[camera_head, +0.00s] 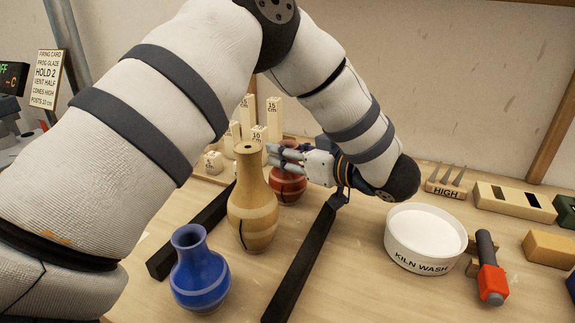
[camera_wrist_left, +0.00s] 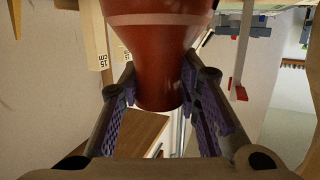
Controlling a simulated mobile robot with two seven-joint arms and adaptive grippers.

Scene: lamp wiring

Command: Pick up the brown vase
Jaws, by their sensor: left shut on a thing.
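A reddish-brown vase (camera_head: 287,186) with a paler band stands behind a taller tan-brown vase (camera_head: 253,208), which partly hides it in the head view. My left gripper (camera_head: 285,157) reaches in from the right, shut on the neck of the reddish-brown vase. In the left wrist view, the neck of this vase (camera_wrist_left: 160,60) sits between the two finger pads of the gripper (camera_wrist_left: 160,100). I cannot tell whether its base touches the table. A blue vase (camera_head: 199,274) stands at the front left. My right gripper is not in view.
Two dark bars (camera_head: 303,262) lie on the table around the tan vase. Cream posts (camera_head: 274,117) stand behind. A white kiln wash tub (camera_head: 425,238) and a red-and-black tool (camera_head: 490,270) are on the right.

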